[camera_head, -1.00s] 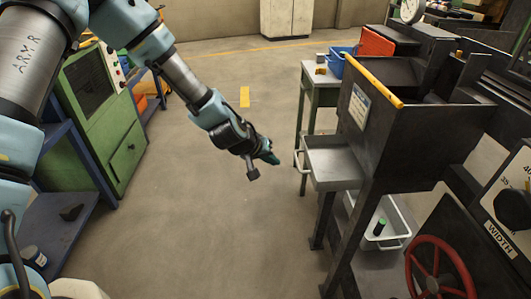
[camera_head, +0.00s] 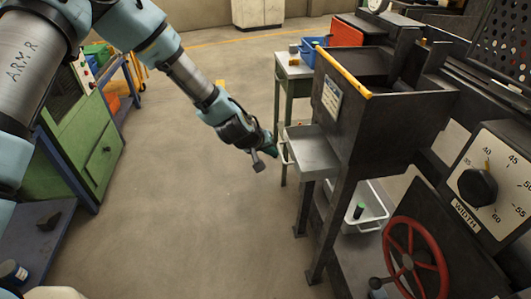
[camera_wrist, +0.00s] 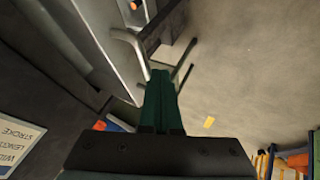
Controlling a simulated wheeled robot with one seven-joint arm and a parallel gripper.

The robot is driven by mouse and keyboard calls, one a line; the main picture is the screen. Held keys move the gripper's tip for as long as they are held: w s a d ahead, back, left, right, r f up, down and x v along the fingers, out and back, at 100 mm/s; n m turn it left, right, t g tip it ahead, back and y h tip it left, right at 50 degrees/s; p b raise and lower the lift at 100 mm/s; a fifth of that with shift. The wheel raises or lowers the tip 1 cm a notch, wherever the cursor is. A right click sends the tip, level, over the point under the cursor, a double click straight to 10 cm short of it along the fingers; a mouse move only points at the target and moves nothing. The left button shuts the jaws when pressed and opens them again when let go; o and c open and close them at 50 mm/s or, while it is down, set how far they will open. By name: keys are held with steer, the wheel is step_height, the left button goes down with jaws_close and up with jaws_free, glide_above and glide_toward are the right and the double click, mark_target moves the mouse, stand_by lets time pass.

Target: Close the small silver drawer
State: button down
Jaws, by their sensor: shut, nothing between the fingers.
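The small silver drawer (camera_head: 313,156) sticks out from the side of the dark machine, pulled open, with its light bar handle (camera_head: 286,156) on the outer left end. My gripper (camera_head: 272,148) is shut and empty, just left of the handle. In the wrist view the shut green fingers (camera_wrist: 162,82) point at the handle (camera_wrist: 127,42) and overlap its lower end. The drawer's pale wall (camera_wrist: 82,35) runs along the left of it. I cannot tell whether the fingertips touch the handle.
The dark machine (camera_head: 385,130) stands right, with a red handwheel (camera_head: 415,258) and width dial (camera_head: 478,188). A white bin (camera_head: 368,208) sits low beneath. A green cabinet (camera_head: 85,140) is left. Open floor (camera_head: 190,200) lies between.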

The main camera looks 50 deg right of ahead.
glide_toward(315, 151)
steer(key=x, duration=0.4)
steer(key=shift+w+d+f, duration=0.2)
steer(key=shift+w+f, duration=0.05)
steer(key=shift+f, duration=0.15)
steer(key=shift+s+d, duration=0.2)
steer(key=shift+s, duration=0.1)
